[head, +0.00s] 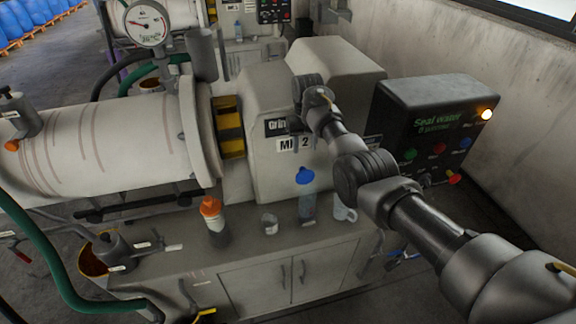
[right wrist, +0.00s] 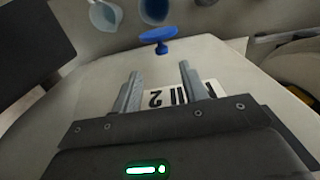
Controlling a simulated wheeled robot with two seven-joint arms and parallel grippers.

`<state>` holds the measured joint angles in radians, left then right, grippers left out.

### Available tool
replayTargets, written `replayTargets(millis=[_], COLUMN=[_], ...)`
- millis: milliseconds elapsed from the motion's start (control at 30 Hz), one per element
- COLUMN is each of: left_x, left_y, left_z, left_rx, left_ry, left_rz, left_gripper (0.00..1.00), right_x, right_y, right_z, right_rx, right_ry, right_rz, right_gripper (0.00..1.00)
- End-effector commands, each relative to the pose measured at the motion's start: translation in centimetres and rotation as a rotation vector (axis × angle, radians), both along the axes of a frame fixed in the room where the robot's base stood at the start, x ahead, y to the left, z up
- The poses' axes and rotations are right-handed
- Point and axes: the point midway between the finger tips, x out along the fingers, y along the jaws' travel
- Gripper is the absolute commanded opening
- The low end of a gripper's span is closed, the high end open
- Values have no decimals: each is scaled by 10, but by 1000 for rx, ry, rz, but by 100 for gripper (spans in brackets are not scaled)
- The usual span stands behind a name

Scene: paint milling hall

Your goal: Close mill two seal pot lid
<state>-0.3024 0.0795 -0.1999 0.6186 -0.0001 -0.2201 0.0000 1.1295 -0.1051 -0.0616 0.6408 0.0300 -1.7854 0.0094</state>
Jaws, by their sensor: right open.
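I cannot tell for sure which part is the seal pot. A dark grey upright cylinder (head: 203,58) beside the gauge may be it; its lid cannot be made out. The mill housing (head: 270,165) carries a label reading MILL 2, partly covered in the head view. My right arm reaches in from the right across the housing. In the right wrist view, my right gripper (right wrist: 160,85) is open and empty, its two fingers apart over the upside-down label (right wrist: 175,95). A blue knob-like top (right wrist: 157,36) lies beyond the fingertips. My left gripper is out of sight.
A black seal water box (head: 425,115) stands right.

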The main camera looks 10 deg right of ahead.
Motion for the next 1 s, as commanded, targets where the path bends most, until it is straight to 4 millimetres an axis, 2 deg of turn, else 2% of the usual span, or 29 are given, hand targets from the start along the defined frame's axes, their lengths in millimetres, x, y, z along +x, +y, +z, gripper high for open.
replayTargets(millis=[167,333,600,733,1000], left_x=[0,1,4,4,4], left_y=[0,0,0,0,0], left_z=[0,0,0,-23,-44], left_rx=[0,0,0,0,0], left_ry=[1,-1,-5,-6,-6], left_rz=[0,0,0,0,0], left_gripper=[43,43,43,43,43], right_x=[3,3,3,3,3], right_y=[-6,-5,-3,-3,-3], right_z=[10,2,-46,-77,-98], right_rx=[6,6,6,7,7], right_ry=[-12,-11,-7,-10,-13], right_rz=[-22,-21,-18,-18,-18], right_gripper=[44,44,44,44,44])
